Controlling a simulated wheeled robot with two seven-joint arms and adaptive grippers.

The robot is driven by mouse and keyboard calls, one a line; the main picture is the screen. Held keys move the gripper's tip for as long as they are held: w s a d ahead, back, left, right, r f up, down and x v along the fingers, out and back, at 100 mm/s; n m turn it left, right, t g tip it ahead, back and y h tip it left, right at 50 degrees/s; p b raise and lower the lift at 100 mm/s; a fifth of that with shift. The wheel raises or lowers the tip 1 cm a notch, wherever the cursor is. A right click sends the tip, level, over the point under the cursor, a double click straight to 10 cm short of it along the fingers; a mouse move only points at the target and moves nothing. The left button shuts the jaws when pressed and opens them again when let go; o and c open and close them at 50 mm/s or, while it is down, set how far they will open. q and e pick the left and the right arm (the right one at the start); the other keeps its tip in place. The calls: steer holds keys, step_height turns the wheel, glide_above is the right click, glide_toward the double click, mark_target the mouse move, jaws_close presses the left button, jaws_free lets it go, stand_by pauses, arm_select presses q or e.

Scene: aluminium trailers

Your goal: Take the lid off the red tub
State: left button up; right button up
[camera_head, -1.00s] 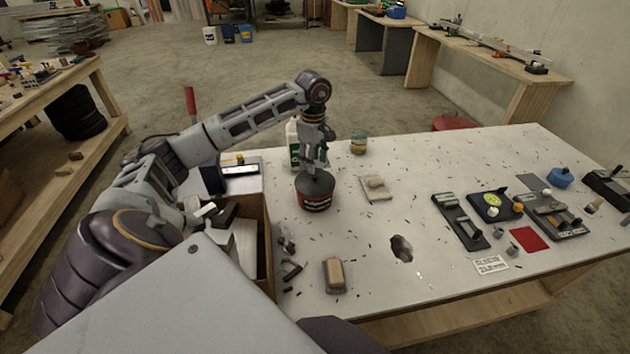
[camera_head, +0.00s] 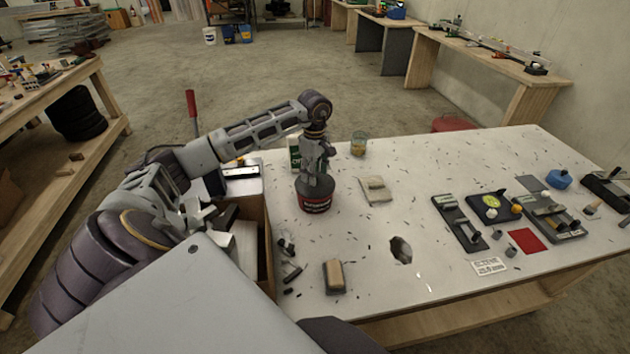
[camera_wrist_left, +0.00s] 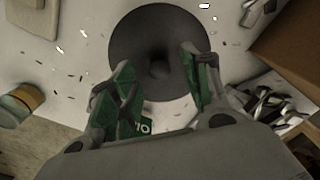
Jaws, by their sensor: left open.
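The red tub (camera_head: 315,204) stands upright on the white table, with its dark lid (camera_head: 303,187) on top. In the left wrist view the lid (camera_wrist_left: 140,48) is a dark round disc with a small knob (camera_wrist_left: 158,69) at its middle. My left gripper (camera_head: 316,176) is right above the lid, pointing down. In the left wrist view its open fingers (camera_wrist_left: 155,70) stand on either side of the knob, with a gap to it on both sides. The fingers hide part of the lid. Contact with the lid cannot be told. My right gripper is not in view.
A green and white container (camera_head: 294,150) stands just behind the tub, and a glass jar (camera_head: 358,144) behind to the right. A cardboard box (camera_head: 262,245) is at the left. A block on a pad (camera_head: 375,190) lies right of the tub. The white table (camera_head: 400,150) has free room behind that.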

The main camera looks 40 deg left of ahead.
arm_select(q)
steer(key=shift+f, duration=1.1)
steer(key=c, duration=1)
